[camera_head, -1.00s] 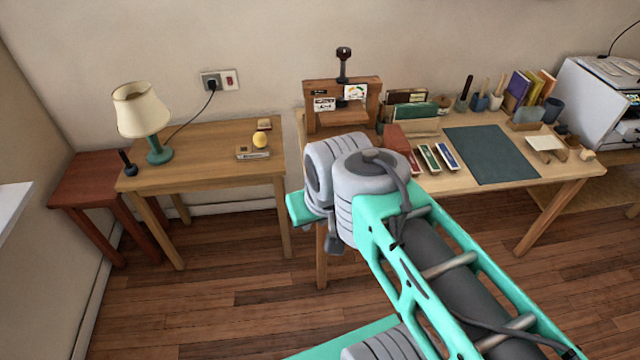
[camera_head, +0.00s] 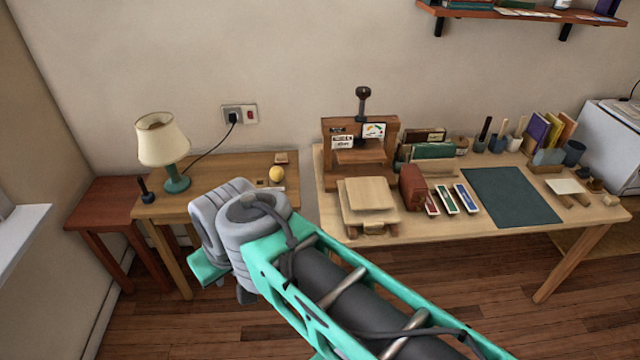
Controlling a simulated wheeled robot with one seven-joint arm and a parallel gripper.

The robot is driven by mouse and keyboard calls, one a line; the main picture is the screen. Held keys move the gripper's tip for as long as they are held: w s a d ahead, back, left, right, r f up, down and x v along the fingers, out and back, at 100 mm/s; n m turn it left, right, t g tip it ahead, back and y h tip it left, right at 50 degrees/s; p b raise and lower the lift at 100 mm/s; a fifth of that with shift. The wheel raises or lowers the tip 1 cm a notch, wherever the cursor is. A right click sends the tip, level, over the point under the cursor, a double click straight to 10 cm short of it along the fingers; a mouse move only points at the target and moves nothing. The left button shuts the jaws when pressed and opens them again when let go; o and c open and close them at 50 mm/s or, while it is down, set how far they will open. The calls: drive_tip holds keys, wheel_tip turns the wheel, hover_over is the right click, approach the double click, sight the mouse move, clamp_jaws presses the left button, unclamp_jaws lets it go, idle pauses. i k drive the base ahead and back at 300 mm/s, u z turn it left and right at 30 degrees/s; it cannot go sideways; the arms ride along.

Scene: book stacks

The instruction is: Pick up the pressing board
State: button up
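A pale square wooden board (camera_head: 369,194), which looks like the pressing board, lies flat on a low wooden stand (camera_head: 376,230) at the front left of the long work table. It is in front of the wooden book press (camera_head: 360,158). My arm crosses the lower middle of the view, with its grey joint left of the board and lower. My gripper is not in view, so its state is hidden.
A brown block-like object (camera_head: 412,187) stands close to the board's right. Several small coloured boxes and a dark green mat (camera_head: 511,196) lie further right. A side table at left holds a lamp (camera_head: 163,148) and a yellow ball (camera_head: 277,174). A wall shelf (camera_head: 530,13) hangs above.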

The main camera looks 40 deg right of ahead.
sight(372, 193)
drive_tip(key=u, duration=0.4)
drive_tip(key=i, duration=2)
drive_tip(key=z, duration=1.35)
drive_tip(key=i, duration=0.75)
drive_tip(key=z, duration=0.65)
